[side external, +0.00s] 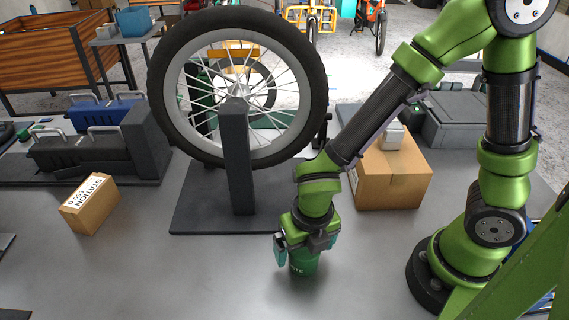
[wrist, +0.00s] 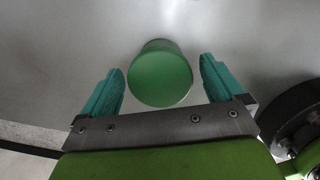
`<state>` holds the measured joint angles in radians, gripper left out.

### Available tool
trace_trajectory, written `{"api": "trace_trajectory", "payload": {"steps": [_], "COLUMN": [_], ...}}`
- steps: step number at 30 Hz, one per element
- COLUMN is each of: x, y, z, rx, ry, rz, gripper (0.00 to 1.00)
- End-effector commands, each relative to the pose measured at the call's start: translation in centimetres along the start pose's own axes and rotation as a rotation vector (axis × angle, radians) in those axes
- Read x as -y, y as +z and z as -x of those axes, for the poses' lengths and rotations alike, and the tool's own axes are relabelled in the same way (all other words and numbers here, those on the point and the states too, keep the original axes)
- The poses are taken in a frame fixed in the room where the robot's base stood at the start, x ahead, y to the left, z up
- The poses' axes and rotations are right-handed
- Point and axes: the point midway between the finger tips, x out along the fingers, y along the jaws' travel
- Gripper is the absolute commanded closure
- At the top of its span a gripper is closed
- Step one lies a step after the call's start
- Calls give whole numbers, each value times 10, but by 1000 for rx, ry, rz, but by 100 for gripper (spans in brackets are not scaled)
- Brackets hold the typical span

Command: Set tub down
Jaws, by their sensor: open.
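My gripper (side external: 305,255) points down at the tub. Its teal fingers (wrist: 160,82) are open, one on each side of the tub, with a visible gap on both sides in the wrist view. My gripper hides the tub's upper part in the side view.
A spoked wheel (side external: 317,95) stands on a dark stand (side external: 238,160) behind my gripper. A cardboard box (side external: 392,180) sits to the right, behind my arm. A small box labelled STATION (side external: 88,204) and a dark tool case (side external: 100,150) are at left. The bench front left of the tub is clear.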

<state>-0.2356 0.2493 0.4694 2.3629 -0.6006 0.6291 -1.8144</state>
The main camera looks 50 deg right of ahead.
Motion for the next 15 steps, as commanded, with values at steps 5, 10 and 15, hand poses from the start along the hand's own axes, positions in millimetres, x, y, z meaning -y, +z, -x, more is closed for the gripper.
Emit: {"api": "trace_trajectory", "payload": {"steps": [5, 10, 15], "x": [-1, -1, 0], "y": [2, 1, 0], "z": [37, 72, 97], "rx": [8, 6, 3], "ry": [5, 4, 2], "rz": [-4, -2, 1], "gripper": [5, 5, 5]}}
